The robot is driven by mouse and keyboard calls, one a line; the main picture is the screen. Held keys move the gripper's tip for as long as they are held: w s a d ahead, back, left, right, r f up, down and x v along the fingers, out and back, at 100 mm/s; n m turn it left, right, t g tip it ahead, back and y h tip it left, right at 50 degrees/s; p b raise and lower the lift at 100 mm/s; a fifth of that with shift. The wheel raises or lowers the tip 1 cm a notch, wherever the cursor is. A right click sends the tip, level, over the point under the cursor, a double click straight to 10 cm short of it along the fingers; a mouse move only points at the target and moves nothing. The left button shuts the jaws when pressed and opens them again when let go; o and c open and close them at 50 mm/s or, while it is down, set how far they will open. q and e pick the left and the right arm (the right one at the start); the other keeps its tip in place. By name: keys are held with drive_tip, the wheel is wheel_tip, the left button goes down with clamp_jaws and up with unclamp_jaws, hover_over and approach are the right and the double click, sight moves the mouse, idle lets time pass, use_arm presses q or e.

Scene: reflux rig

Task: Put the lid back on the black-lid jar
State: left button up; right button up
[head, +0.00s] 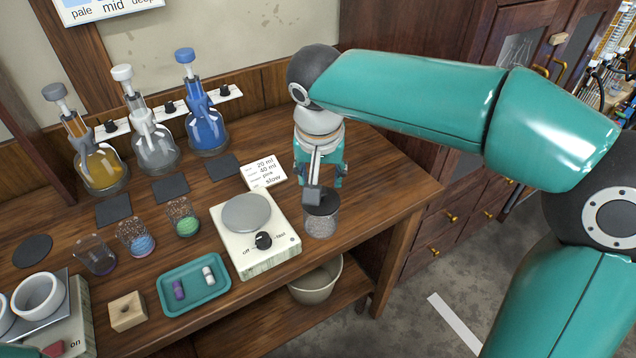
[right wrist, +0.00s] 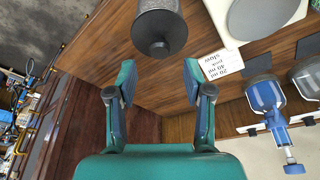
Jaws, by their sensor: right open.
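The jar (head: 320,226) is clear with grey contents and stands near the table's right front edge, beside the white stirrer plate. Its black lid (head: 326,204) sits on top of it, seemingly level; whether it is fully seated I cannot tell. In the right wrist view the lid (right wrist: 143,27) with its round knob is at the top, beyond the fingertips. My right gripper (head: 320,178) is open and empty, just behind the jar in the head view. Its two fingers are spread apart in the right wrist view (right wrist: 160,82), with no contact on the lid.
A white stirrer plate (head: 272,252) stands left of the jar, with a white label card (head: 263,173) behind. Flasks with amber, clear and blue (head: 206,133) contents line the back. A teal tray (head: 194,306) and small beakers are further left. A bin (head: 316,287) is below.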

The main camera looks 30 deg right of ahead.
drive_tip(key=v, duration=0.8)
drive_tip(key=shift+p, duration=0.35)
